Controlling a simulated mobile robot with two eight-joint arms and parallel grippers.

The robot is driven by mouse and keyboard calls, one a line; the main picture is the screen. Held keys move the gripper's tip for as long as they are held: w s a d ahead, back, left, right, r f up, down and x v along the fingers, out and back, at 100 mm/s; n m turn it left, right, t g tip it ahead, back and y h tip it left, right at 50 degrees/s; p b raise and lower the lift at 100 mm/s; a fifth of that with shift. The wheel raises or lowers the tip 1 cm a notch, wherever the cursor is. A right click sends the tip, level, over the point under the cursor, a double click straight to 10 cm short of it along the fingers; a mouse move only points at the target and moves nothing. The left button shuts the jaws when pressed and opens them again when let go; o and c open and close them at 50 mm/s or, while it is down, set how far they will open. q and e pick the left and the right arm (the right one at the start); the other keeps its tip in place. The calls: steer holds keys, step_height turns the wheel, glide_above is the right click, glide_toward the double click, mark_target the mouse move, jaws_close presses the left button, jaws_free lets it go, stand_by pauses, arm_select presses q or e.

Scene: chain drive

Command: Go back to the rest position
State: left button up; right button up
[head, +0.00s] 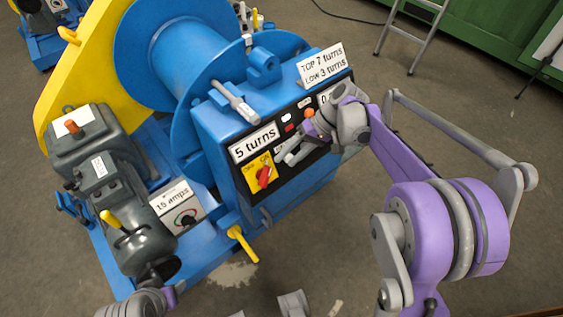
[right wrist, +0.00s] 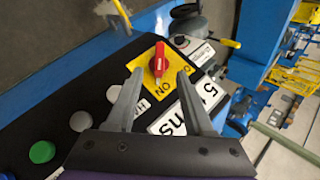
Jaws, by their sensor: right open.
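My right gripper (head: 288,152) is in front of the black control panel of a blue winch, close to the yellow switch plate with its red knob (head: 264,176). In the right wrist view its two grey fingers (right wrist: 158,98) are apart with nothing between them. The red knob (right wrist: 159,63) lies beyond the fingertips, and I see no contact. A grey and purple part of my left arm (head: 140,303) shows at the bottom left edge; its fingers cannot be made out.
The panel carries a "5 turns" label (head: 254,143) and, in the right wrist view, a green button (right wrist: 42,152). A grey motor (head: 110,185) and a yellow lever (head: 242,243) stand out nearby.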

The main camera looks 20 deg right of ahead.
steer(key=shift+s, duration=0.1)
stand_by(0.5)
steer(key=s+a+f+n+t+h, duration=0.15)
steer(key=s+h, duration=0.25)
steer(key=s, duration=0.7)
steer(key=s+f+m+t+h, duration=0.1)
steer(key=s+f+t+h, duration=0.2)
steer(key=s, duration=0.8)
arm_select(q)
step_height(320, 180, up, 17)
steer(key=w+p, duration=0.2)
steer(key=p, duration=1.3)
steer(key=shift+t, duration=0.4)
arm_select(e)
step_height(320, 180, up, 17)
steer(key=w+h, duration=0.1)
steer(key=w, duration=0.1)
steer(key=shift+a, duration=0.15)
arm_select(q)
steer(key=shift+s+f, duration=0.1)
arm_select(e)
steer(key=shift+s+n, duration=0.1)
steer(key=shift+n, duration=0.15)
